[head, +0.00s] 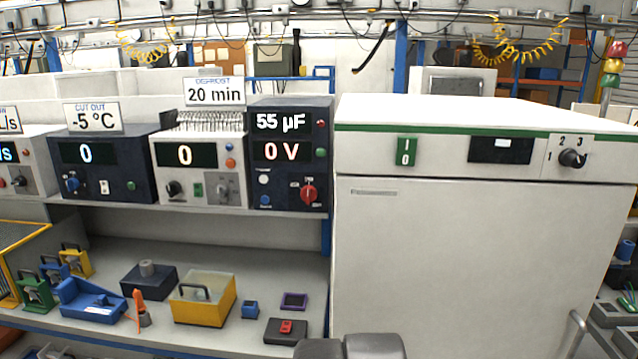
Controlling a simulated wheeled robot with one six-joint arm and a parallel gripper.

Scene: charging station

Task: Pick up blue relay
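A small blue block (250,309), which looks like the blue relay, sits on the lower bench shelf (200,340). It is just right of a yellow box with a handle (204,300) and left of a small purple-framed part (294,300). Nothing covers it. A dark grey part of my arm shows at the bottom edge, right of the relay and apart from it. My gripper's fingers are not in view.
A dark block with a red part (286,328) lies right of the relay. An orange-handled tool (138,306) and a blue tray (92,300) stand left. Instruments (290,155) line the upper shelf. A large white cabinet (460,250) blocks the right.

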